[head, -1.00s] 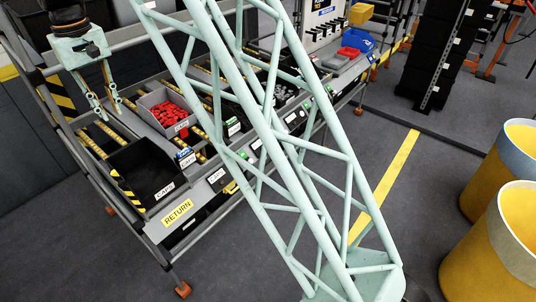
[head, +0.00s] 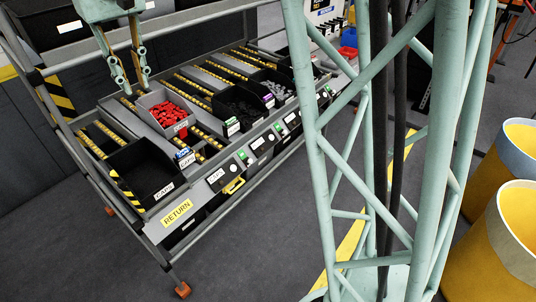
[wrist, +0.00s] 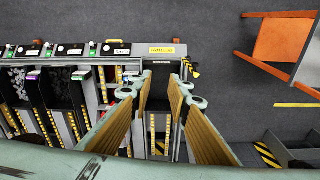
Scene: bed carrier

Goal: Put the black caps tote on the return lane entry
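The black caps tote (head: 147,172) has a white CAPS label on its front wall and looks empty. It sits at the near left end of the rack, just above the yellow RETURN sign (head: 177,212), at the entry of the return lane, between striped guides. My gripper (head: 135,90) is open and empty, above and behind the tote, apart from it. In the wrist view the spread fingers show nothing between them that they touch. The RETURN sign (wrist: 162,50) appears there upside down beyond the fingertips, with the tote (wrist: 158,78) as a dark shape.
A grey bin of red caps (head: 168,112) stands right of the tote, with several dark part bins (head: 240,105) farther along. Upper rack rails and a black bin (head: 45,22) are near my gripper. Yellow barrels (head: 505,240) stand at the right. The front floor is clear.

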